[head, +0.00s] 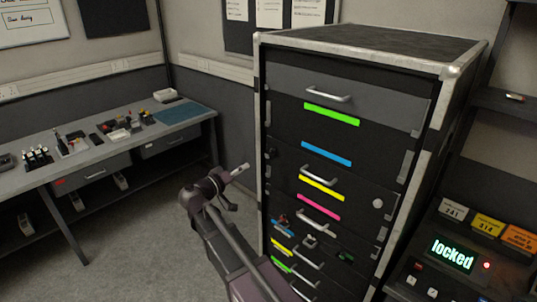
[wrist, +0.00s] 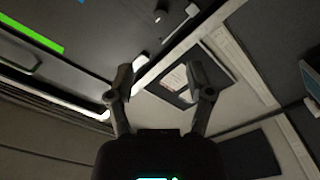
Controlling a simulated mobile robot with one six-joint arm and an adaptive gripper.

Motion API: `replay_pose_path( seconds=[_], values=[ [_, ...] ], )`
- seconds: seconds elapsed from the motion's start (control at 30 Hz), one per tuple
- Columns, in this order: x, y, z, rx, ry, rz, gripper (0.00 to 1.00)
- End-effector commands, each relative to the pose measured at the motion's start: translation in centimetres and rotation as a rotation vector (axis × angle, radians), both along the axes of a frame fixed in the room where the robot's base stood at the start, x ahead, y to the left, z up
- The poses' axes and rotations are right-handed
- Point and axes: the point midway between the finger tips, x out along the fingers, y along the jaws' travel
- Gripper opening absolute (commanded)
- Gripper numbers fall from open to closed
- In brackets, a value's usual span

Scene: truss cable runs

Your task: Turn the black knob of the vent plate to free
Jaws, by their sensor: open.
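I cannot make out a vent plate or its black knob in either view. My gripper (head: 234,188) is in front of the left side of the black rack cabinet (head: 375,90), pointing up and to the right. In the wrist view my gripper (wrist: 160,76) has its two fingers spread with nothing between them. A lit display (head: 452,253) at the right reads "locked", with a red light (head: 486,265) beside it. A small round pale piece (head: 377,203) sits on the cabinet's front.
The cabinet has several handled drawers with coloured strips, such as a green strip (head: 331,114). A workbench (head: 110,150) with small items stands at the left. Grey floor (head: 140,240) is open between bench and cabinet. Labelled plates (head: 488,226) sit at the right.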

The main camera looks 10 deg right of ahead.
Motion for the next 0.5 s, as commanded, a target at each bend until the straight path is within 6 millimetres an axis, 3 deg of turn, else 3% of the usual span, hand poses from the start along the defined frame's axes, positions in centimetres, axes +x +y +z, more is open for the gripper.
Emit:
replay_pose_path(
  seconds=[0.27,0.5],
  values=[
    [0.8,-1.1,0.0,0.000,0.001,-0.001,0.67],
    [2.5,-3.3,0.0,0.001,0.002,-0.001,0.67]
  ],
)
